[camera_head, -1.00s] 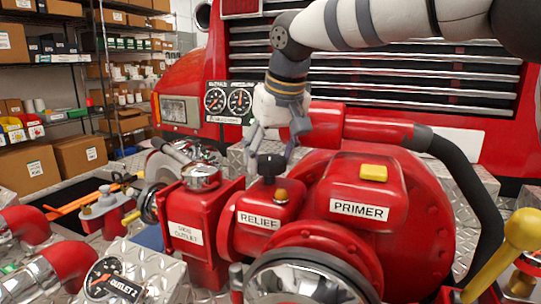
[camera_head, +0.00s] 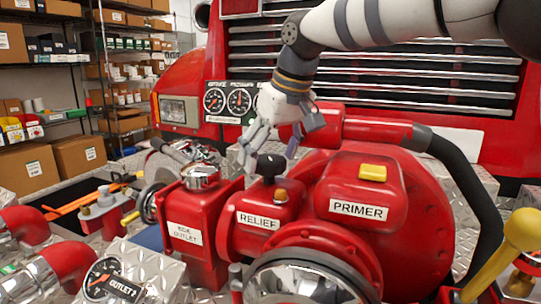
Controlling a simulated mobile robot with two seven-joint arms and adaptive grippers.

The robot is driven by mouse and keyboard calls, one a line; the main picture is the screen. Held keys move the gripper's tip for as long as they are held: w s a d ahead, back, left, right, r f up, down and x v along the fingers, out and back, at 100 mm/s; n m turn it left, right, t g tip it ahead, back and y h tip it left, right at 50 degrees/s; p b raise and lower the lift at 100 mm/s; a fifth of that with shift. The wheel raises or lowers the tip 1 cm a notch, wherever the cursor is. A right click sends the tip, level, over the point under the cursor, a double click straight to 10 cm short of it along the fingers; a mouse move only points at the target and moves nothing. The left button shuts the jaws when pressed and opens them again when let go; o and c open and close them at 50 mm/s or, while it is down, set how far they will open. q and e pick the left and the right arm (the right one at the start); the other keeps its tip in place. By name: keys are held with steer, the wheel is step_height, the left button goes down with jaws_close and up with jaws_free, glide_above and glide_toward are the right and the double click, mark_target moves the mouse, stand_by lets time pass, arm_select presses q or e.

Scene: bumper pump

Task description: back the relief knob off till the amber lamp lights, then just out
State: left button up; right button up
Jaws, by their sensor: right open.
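The black relief knob (camera_head: 270,163) stands on top of the red relief housing (camera_head: 245,207), behind its "RELIEF" label. The small amber lamp (camera_head: 281,196) sits on the same housing just in front of the knob and looks dull; I cannot tell for sure if it is lit. My right gripper (camera_head: 271,152) comes down from above with its fingers spread to either side of the knob. It is open, and I cannot tell whether a finger touches the knob. My left gripper is out of view.
A red box labelled "PRIMER" with a yellow button (camera_head: 373,173) stands right of the knob. A black gauge panel (camera_head: 231,103) is behind my gripper. A silver-capped outlet valve (camera_head: 201,177) stands to the left, and a yellow-knobbed lever (camera_head: 521,230) at the right.

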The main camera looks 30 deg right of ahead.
steer(key=v, duration=1.1)
steer(key=shift+r, duration=0.3)
steer(key=shift+s+f, duration=0.1)
steer(key=shift+s, duration=0.05)
